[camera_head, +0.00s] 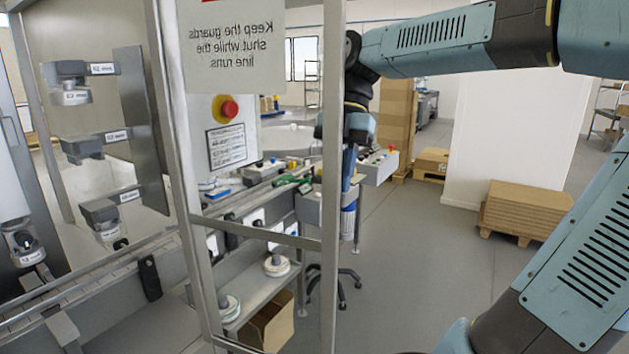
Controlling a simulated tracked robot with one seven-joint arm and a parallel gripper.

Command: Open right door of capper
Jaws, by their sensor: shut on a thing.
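The capper's right door (333,200) is a clear panel in a grey metal frame. It stands swung open, and the sign on it reads mirrored, so I see its inner face. My gripper (347,128) is at the door's free edge, on its far side, at about mid-upper height. It is shut on the door; the fingertips and the part they hold are mostly hidden behind the frame post. The capper (130,130) is at the left, with several grey capping heads on a plate above a conveyor.
A sign (235,45) and a red stop button (228,108) show at the door. Behind it are a conveyor bench, a stool (345,285) and an open carton (268,325). Stacked cardboard (525,208) lies on a pallet at right. The middle floor is clear.

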